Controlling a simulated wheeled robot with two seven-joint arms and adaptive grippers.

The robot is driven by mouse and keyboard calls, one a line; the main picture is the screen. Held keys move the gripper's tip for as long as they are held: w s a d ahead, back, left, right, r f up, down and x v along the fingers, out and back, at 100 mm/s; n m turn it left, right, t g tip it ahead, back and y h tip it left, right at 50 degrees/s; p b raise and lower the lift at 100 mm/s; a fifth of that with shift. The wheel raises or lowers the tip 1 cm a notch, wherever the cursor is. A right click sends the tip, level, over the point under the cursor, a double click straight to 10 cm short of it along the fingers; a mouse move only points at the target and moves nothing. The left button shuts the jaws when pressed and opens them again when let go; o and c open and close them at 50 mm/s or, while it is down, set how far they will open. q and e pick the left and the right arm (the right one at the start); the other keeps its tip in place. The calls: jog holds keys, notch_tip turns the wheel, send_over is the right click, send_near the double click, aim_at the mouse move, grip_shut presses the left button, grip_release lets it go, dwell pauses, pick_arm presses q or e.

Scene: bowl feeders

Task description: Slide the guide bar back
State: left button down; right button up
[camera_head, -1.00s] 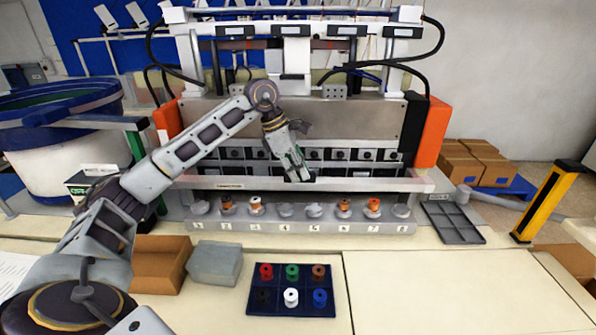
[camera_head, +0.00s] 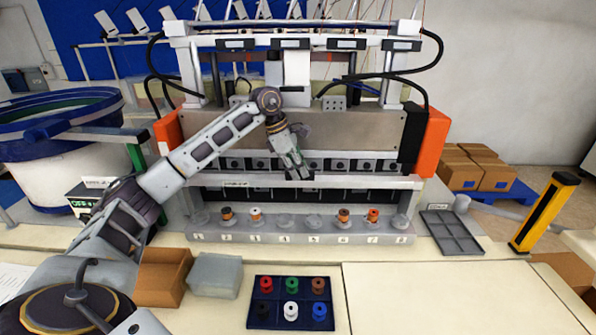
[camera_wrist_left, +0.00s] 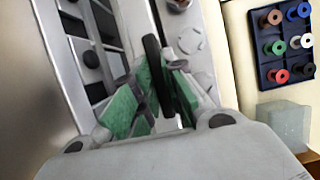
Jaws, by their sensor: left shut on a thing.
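The guide bar (camera_head: 370,183) is a long pale rail running across the front of the machine, with a small dark label near its left end. It lies above and behind the row of numbered spool seats. My left gripper (camera_head: 301,174) reaches down to the middle of the bar. In the left wrist view its green-padded fingers (camera_wrist_left: 166,88) are shut on a narrow black handle (camera_wrist_left: 151,55). My right gripper is in neither view.
The numbered base (camera_head: 300,238) holds several spools in front of the bar. A navy tray (camera_head: 290,325) of coloured spools lies on the table, with a grey block (camera_head: 214,275) and brown box (camera_head: 163,277) to its left. An empty grey tray (camera_head: 452,234) lies right. The front-right tabletop is clear.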

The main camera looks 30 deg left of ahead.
pick_arm(q)
jog(key=shift+w+a+r, duration=0.1)
jog(key=shift+w+a, duration=0.55)
jog(key=shift+w, duration=0.3)
jog(key=shift+s+d+r, duration=0.1)
jog(key=shift+s+r, duration=0.05)
jog(key=shift+r, duration=0.05)
jog(key=c, duration=1.6)
grip_release()
jog(key=shift+f, duration=0.1)
jog(key=shift+c, duration=0.2)
jog(key=shift+o, duration=0.8)
jog(key=shift+w+f, duration=0.15)
jog(key=shift+w, duration=0.05)
jog(key=shift+s, duration=0.15)
jog(key=v, duration=1.2)
